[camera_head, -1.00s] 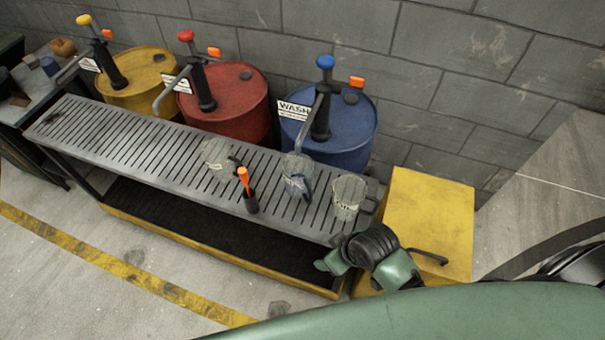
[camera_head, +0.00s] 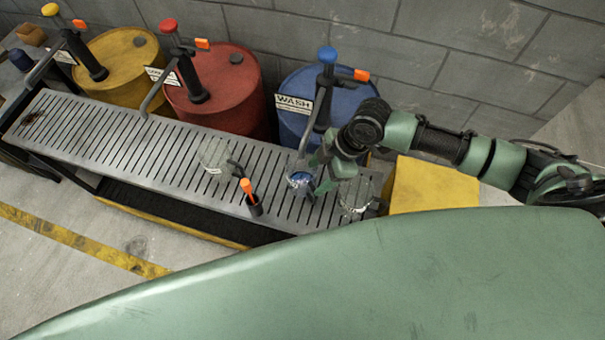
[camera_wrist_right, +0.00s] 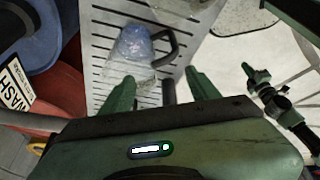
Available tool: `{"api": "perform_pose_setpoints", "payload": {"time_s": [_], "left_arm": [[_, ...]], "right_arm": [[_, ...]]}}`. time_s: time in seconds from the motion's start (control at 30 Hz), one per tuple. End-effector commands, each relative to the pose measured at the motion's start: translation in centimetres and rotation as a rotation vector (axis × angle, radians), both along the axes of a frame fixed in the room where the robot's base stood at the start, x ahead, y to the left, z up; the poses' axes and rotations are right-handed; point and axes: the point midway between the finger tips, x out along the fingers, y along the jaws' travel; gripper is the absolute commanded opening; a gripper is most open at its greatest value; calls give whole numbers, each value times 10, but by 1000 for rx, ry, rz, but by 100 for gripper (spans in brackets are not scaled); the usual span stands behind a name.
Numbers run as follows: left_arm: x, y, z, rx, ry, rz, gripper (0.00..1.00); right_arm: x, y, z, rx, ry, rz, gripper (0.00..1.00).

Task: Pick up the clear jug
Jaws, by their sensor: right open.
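Three clear jugs stand on the slatted metal bench: a left jug (camera_head: 214,156), a middle jug (camera_head: 299,182) with a bluish look inside, and a right jug (camera_head: 357,203) partly behind my green body. My right gripper (camera_head: 325,174) is at the middle jug's right side, close to its dark handle; I cannot tell whether it touches. In the right wrist view the gripper (camera_wrist_right: 160,80) is open. A bluish clear jug (camera_wrist_right: 132,50) with a dark handle lies just beyond the fingers. A dark upright piece shows between them; what it belongs to is unclear. My left gripper is not in view.
Yellow (camera_head: 122,68), red (camera_head: 225,95) and blue (camera_head: 345,108) drums with pumps stand behind the bench (camera_head: 110,140). An orange-tipped tool (camera_head: 250,197) stands between the left and middle jugs. A yellow block (camera_head: 430,187) is at the bench's right end. The bench's left part is clear.

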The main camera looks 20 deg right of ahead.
Motion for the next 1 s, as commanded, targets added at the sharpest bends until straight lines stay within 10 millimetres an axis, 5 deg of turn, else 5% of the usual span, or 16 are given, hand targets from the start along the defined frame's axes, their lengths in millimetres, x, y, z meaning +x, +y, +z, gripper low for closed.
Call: {"api": "perform_pose_setpoints", "payload": {"time_s": [0.3, 0.63, 1.0], "left_arm": [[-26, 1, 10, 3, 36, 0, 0], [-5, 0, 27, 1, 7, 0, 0], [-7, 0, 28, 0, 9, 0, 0]], "right_arm": [[4, 17, -40, 1, 0, -3, 61], [6, 25, -71, 0, 2, -3, 61], [9, 32, -93, 1, -1, -3, 61]]}}
